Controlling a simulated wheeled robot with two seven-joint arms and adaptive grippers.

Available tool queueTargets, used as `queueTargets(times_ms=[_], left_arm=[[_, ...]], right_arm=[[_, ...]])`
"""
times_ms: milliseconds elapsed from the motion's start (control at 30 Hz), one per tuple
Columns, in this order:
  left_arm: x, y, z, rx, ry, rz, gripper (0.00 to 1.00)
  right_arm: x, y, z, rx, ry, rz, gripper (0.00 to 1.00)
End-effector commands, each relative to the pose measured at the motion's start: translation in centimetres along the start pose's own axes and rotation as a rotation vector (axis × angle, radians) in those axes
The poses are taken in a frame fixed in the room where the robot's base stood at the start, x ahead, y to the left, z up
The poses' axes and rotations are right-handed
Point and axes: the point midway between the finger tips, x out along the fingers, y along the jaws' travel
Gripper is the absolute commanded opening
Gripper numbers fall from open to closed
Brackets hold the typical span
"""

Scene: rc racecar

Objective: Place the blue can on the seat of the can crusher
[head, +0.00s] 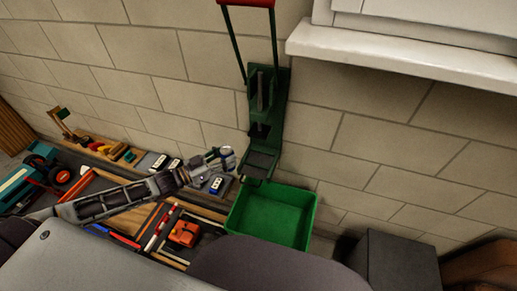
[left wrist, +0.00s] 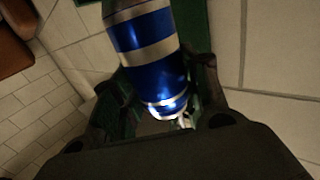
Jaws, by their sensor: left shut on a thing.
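The blue can (left wrist: 150,60), with silver bands, sits between the fingers of my left gripper (left wrist: 160,115) in the left wrist view. In the head view my left gripper (head: 226,160) is shut on it, just left of the can crusher's lower end; the can itself is hard to make out there. The can crusher (head: 281,105) is a tall green frame on the brick wall with a long lever and red handle at the top. Its dark seat (head: 259,164) is at the bottom, to the right of the gripper. My right gripper is in neither view.
An open green bin (head: 270,222) stands below the crusher. Toys and tools, including an orange toy (head: 185,234), lie to the left along the wall. A white ledge (head: 400,55) juts out at upper right. A dark grey box (head: 395,265) stands at lower right.

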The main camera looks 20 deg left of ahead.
Motion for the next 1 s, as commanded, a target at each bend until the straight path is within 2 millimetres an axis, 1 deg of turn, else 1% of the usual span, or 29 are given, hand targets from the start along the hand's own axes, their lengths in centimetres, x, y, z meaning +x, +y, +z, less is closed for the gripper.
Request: queueTargets(times_ms=[400,767,1000], left_arm=[[3.0,0.0,0.0,0.000,0.002,0.000,0.34],[5.6,0.0,-0.1,0.000,0.002,0.000,0.34],[7.4,0.0,-0.1,0.000,0.002,0.000,0.34]], right_arm=[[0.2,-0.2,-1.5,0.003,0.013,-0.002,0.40],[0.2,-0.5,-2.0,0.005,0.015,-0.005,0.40],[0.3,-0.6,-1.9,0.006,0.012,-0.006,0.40]])
